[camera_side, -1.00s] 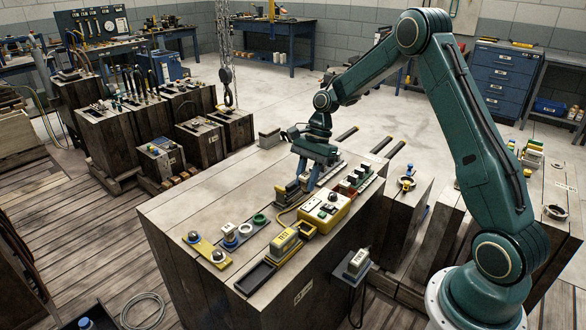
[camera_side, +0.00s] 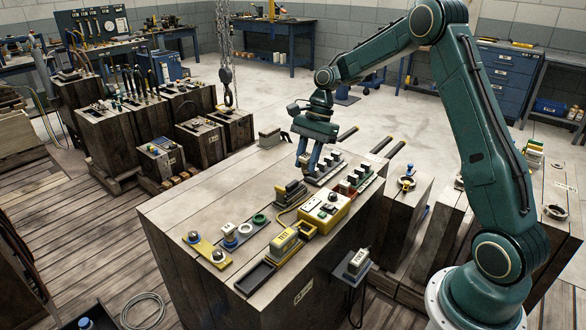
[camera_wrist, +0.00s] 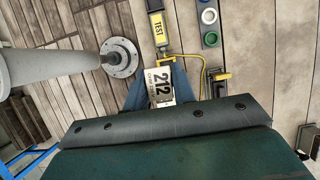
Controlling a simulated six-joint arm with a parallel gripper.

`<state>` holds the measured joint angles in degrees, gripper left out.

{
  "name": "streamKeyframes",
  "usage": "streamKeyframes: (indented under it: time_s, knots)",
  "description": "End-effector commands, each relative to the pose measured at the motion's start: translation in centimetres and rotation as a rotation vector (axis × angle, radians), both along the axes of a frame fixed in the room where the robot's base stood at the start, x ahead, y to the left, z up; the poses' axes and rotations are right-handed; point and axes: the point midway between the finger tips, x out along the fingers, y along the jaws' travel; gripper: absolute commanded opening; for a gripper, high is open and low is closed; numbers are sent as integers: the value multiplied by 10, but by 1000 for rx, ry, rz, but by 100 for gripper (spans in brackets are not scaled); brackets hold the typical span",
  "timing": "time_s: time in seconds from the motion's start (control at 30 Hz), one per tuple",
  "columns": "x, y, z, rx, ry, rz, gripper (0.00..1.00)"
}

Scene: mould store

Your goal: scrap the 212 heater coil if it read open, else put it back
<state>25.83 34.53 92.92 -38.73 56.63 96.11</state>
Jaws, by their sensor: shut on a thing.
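The 212 heater coil (camera_wrist: 161,88) shows in the wrist view as a small block with a white label marked 212, between the blue fingers of my gripper (camera_wrist: 150,88). In the side view, my gripper (camera_side: 303,165) is shut and points down over the far part of the wooden bench block (camera_side: 190,205). The held coil is hard to make out there. A yellow box (camera_side: 323,212) with dark and white parts on top stands to the front right of the gripper. I cannot read any result on it.
A dark block (camera_side: 290,194) stands just below the gripper. Racks of black-topped pieces (camera_side: 325,167) are close to its right. A yellow TEST block (camera_side: 285,243), a black tray (camera_side: 258,277) and a green ring (camera_side: 260,219) lie nearer the front.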

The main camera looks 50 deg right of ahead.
Motion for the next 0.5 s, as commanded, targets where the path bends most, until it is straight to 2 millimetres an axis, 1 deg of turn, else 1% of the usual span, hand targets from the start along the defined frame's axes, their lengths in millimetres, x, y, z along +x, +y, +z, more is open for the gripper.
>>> streamKeyframes:
  time_s: [0.27,0.37,0.5]
  knots:
    - [5,0,-2,2,-2,1,0]
    - [12,1,-7,6,-1,3,0]
    - [28,3,-16,13,-3,6,0]
